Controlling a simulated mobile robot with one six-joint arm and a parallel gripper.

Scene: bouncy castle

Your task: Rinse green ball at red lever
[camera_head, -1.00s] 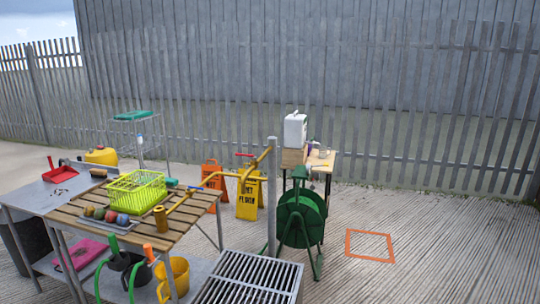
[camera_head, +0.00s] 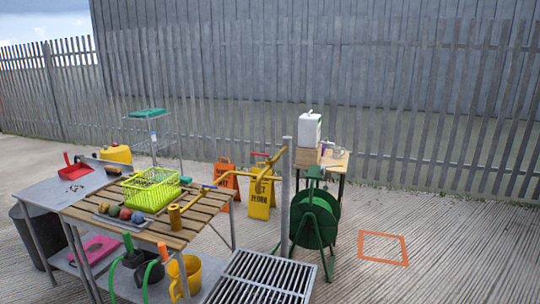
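Several small balls sit in a row on a grey tray (camera_head: 96,219) on the slatted wooden table at left. One of them looks dull green, a green ball (camera_head: 114,211), but they are small and their colours are hard to tell apart. A red lever (camera_head: 260,154) shows at the upper yellow pipe beside the grey post (camera_head: 286,200). A lower yellow pipe (camera_head: 240,173) runs left toward the table and has a blue part (camera_head: 208,187) near its end. My gripper is not in view.
A lime basket (camera_head: 150,197) and a brown-yellow cylinder (camera_head: 175,217) stand on the table. A floor grate (camera_head: 262,280), green hose reel (camera_head: 315,220) and yellow floor sign (camera_head: 261,198) stand around the post. Open ground lies right, around an orange square outline (camera_head: 383,249).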

